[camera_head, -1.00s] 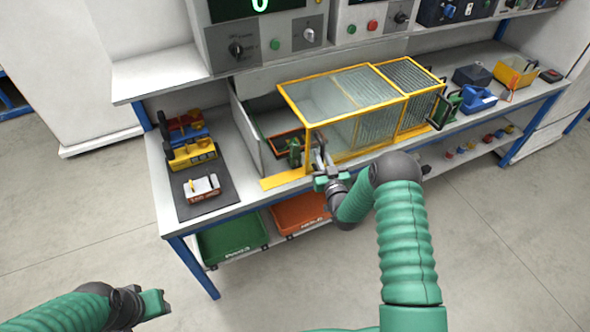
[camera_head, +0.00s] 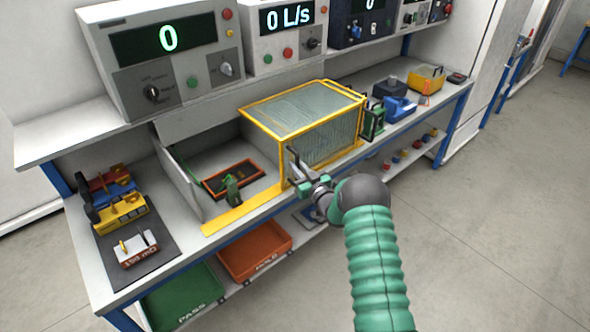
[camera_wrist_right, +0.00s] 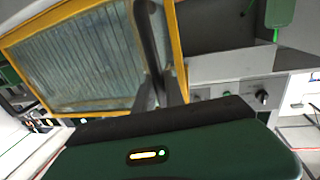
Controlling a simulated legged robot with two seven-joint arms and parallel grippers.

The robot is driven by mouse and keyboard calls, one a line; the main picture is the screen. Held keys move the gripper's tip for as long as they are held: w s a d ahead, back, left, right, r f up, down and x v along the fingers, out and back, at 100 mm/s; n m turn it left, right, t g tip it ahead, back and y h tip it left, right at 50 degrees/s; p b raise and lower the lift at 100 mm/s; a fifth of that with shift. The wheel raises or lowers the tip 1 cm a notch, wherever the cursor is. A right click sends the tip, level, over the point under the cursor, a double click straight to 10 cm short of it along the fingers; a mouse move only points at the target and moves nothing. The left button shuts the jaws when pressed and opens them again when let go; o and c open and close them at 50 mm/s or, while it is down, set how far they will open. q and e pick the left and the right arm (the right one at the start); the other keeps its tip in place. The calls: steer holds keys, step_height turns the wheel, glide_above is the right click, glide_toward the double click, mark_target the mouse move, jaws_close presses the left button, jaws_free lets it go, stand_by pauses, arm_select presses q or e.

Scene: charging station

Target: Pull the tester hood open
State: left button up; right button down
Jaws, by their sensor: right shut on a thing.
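The tester hood (camera_head: 305,108), a clear box with a yellow frame, sits toward the middle right of the bench. Its left side stands clear of the grey test bay (camera_head: 185,183), whose inside is exposed. My right gripper (camera_head: 303,177) is shut on the hood's handle (camera_head: 293,160) at the front left corner of the frame. In the right wrist view, the dark handle bar (camera_wrist_right: 148,40) runs down between my right fingers (camera_wrist_right: 160,92), beside the hood's yellow frame and ribbed panel (camera_wrist_right: 80,55). My left gripper is not in view.
An orange-rimmed tray (camera_head: 233,180) and a green clamp (camera_head: 233,190) are in the bay. A dark mat (camera_head: 150,262) with blocks lies at left. A green fixture (camera_head: 373,122) and blue bin (camera_head: 398,108) stand right of the hood. Green (camera_head: 180,300) and orange bins (camera_head: 255,250) sit below.

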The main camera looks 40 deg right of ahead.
steer(key=c, duration=1.4)
jaws_free()
steer(key=s+a+b, duration=0.1)
steer(key=s+a, duration=0.1)
steer(key=s, duration=1.4)
steer(key=shift+s+a, duration=0.3)
steer(key=shift+f, duration=0.1)
